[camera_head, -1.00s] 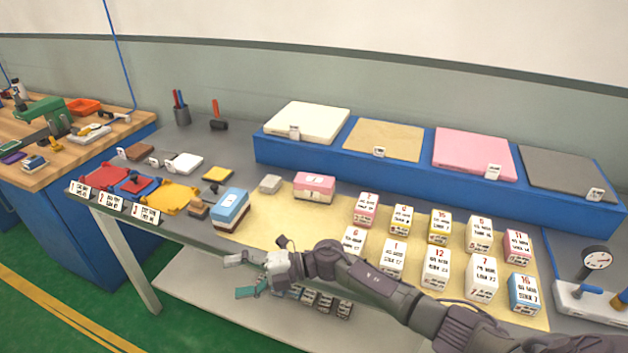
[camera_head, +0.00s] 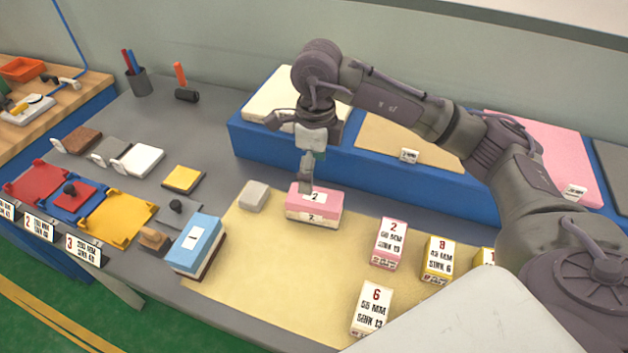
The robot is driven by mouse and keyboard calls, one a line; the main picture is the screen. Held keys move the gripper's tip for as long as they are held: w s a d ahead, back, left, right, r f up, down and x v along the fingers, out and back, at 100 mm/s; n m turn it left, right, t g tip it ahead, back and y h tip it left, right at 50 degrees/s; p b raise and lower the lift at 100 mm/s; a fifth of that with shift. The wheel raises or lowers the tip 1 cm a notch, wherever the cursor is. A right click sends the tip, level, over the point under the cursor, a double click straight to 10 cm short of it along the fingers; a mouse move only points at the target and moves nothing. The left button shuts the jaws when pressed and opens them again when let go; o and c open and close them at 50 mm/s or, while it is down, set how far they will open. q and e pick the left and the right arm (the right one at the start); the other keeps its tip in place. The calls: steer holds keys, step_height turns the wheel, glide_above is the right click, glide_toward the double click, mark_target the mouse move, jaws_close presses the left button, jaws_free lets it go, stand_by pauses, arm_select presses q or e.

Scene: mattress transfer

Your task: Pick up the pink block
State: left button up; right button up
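A pink-and-white block (camera_head: 327,209) with a label marked 2 lies on the tan mat, near the mat's back edge. My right gripper (camera_head: 306,182) points down from above, with its tip at the block's top, toward the back left. One finger hides the other, so I cannot tell how wide it is or whether it touches the block. The block sits flat on the mat. A smaller pink-topped block (camera_head: 391,243), also labelled 2, stands farther right. My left gripper is not in view.
A grey block (camera_head: 254,195) lies left of the pink block, and a blue block (camera_head: 197,245) marked 1 lies farther left. A raised blue ledge (camera_head: 262,150) with several pads runs behind. The tan mat (camera_head: 275,270) is clear in front.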

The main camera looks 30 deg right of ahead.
mark_target(317, 196)
steer(key=shift+w+d+r+h, duration=0.2)
steer(key=shift+w+d+h, duration=0.1)
steer(key=shift+d, duration=0.25)
steer(key=shift+d+f, duration=0.15)
steer(key=shift+f, duration=0.15)
step_height(317, 196, down, 7)
steer(key=shift+s+r+p, duration=0.1)
steer(key=shift+p, duration=0.65)
steer(key=shift+f, duration=0.6)
steer(key=f, duration=0.1)
steer(key=f+p, duration=0.1)
steer(key=f, duration=0.1)
steer(key=f+p, duration=0.1)
steer(key=shift+a+f, duration=0.3)
steer(key=shift+f, duration=0.05)
steer(key=shift+c, duration=0.8)
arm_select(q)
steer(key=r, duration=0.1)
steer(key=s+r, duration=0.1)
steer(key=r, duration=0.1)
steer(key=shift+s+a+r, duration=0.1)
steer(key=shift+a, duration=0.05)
arm_select(e)
steer(key=c, duration=0.9)
